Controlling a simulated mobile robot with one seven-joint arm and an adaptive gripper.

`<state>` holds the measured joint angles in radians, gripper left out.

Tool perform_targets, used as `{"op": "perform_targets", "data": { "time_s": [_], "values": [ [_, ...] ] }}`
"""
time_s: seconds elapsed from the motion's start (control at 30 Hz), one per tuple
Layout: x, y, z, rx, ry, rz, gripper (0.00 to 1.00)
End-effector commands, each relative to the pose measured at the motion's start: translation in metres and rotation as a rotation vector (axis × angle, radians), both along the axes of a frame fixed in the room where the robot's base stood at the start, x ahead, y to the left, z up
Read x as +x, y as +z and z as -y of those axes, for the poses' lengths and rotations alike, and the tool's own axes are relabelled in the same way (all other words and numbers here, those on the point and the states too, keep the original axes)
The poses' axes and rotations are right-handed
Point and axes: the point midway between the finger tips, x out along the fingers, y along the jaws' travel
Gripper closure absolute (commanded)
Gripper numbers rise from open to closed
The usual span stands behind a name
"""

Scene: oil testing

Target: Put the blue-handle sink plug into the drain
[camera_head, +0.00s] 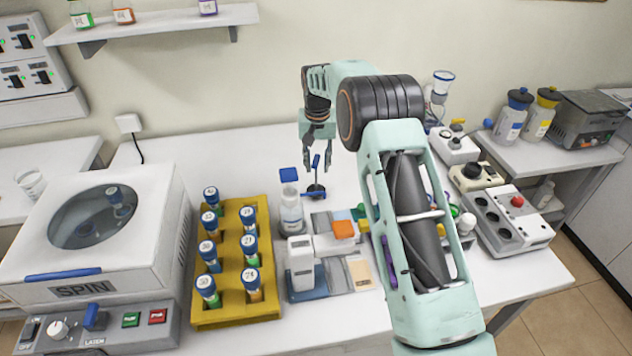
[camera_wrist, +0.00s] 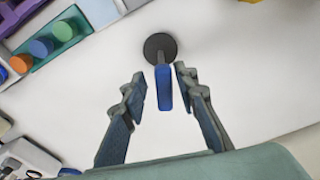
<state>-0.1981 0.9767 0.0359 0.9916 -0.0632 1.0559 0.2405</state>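My gripper (camera_head: 316,164) is open and points down over the plug. In the wrist view, the fingertips of my gripper (camera_wrist: 160,76) lie on either side of the handle, with gaps on both sides. I cannot make out a drain or sink in either view.
A white bottle with a blue cap (camera_head: 291,210) stands just left of the plug. A yellow rack (camera_head: 200,316) of capped vials and a spin machine (camera_head: 75,240) are further left. Small trays and devices sit in front. My arm hides part of the right side.

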Motion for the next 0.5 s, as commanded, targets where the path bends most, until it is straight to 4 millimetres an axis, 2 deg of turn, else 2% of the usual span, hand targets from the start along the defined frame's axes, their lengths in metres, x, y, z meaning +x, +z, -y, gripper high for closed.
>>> {"op": "perform_targets", "data": {
  "time_s": [0.3,0.5],
  "values": [
    [0.003,-0.042,-0.003,0.0,-0.001,-0.002,0.73],
    [0.004,-0.049,-0.003,0.0,-0.001,0.001,0.73]
  ]
}}
